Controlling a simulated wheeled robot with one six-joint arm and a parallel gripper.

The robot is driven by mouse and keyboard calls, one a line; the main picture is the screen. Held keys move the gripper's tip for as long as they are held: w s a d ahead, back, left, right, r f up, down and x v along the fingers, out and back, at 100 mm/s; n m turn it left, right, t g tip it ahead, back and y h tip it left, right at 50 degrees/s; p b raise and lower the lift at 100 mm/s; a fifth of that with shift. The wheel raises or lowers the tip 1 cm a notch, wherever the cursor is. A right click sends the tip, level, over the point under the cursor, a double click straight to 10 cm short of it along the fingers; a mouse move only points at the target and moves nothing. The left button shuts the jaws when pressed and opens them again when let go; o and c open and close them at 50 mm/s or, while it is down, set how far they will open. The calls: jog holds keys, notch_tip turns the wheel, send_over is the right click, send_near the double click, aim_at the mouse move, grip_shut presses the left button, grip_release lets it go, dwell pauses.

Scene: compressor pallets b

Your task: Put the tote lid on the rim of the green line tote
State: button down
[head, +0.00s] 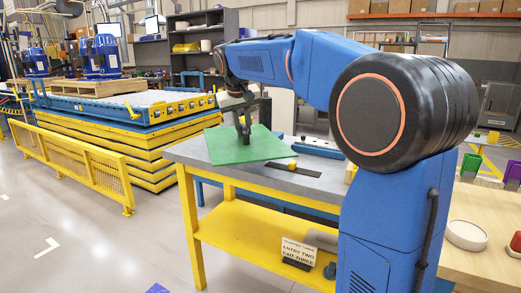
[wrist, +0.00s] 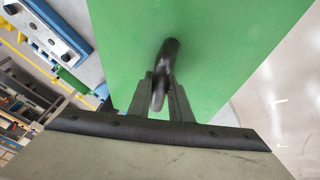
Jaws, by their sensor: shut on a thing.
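The tote lid (head: 228,150) is a flat green plate with a dark handle in its middle. It also fills much of the wrist view (wrist: 225,50). My gripper (head: 243,138) points down at the lid, and in the wrist view its fingers (wrist: 163,95) are shut around the dark handle. The lid is roughly level at the left end of the grey worktable. I cannot tell whether it touches the tabletop or hangs just above it. I cannot identify the green line tote for sure; a small green container (head: 471,163) stands at the far right.
The grey worktable (head: 190,150) has a yellow lower shelf (head: 240,215) with a sign. A dark strip with a yellow block (head: 293,165) lies right of the lid. A yellow fence (head: 85,165) and lift table stand left. Open floor lies at front left.

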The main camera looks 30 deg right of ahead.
jog(key=shift+f, duration=3.9)
jog(key=shift+f, duration=0.15)
jog(key=c, duration=1.6)
grip_release()
jog(key=v, duration=1.2)
